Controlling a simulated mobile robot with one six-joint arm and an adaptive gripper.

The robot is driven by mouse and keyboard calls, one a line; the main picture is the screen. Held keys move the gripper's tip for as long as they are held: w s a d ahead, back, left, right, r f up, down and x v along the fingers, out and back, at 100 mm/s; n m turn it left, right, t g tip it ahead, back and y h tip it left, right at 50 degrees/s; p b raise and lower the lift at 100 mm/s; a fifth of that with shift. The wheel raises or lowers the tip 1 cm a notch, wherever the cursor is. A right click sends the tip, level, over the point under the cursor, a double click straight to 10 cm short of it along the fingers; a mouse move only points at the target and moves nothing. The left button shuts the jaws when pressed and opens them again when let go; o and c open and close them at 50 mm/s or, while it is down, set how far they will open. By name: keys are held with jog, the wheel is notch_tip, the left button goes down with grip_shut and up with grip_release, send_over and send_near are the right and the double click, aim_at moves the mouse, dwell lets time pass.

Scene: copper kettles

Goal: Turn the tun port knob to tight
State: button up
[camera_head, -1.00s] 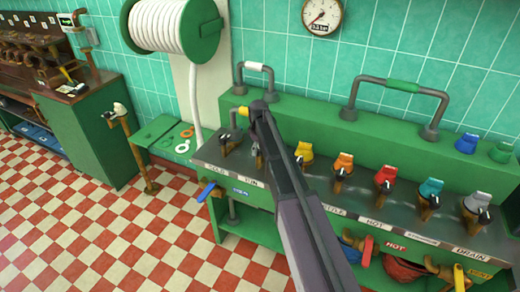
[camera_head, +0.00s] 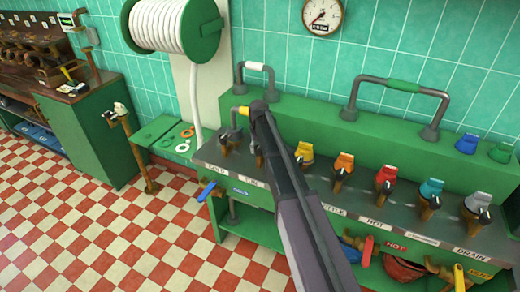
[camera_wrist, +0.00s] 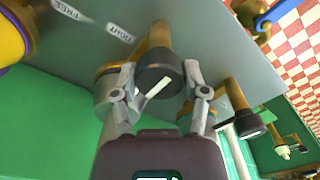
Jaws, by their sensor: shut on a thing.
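The tun port knob (camera_wrist: 158,72) is a dark round knob with a white line, on a brass fitting, in the middle of the wrist view. The white line lies aslant; I cannot tell which end is its pointer. The labels TIGHT (camera_wrist: 120,33) and FREE (camera_wrist: 68,11) are on the panel at upper left. My gripper (camera_wrist: 161,76) has one finger on each side of the knob and is shut on it. In the head view my arm covers most of the knob, above the TUN label (camera_head: 254,183).
To the right on the bench (camera_head: 330,205) stand yellow (camera_head: 304,152), orange (camera_head: 344,161), red (camera_head: 386,176), teal (camera_head: 431,188) and grey (camera_head: 478,202) valves. A blue lever (camera_head: 207,191) juts from the front left. A pipe loop (camera_head: 256,68) rises behind.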

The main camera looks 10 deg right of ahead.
dwell(0.4)
jog(key=o, duration=1.1)
jog(key=shift+o, duration=0.2)
jog(key=s, duration=2.8)
jog(key=shift+s+d+r+m+p, duration=0.3)
jog(key=shift+s+r+m+p, duration=0.1)
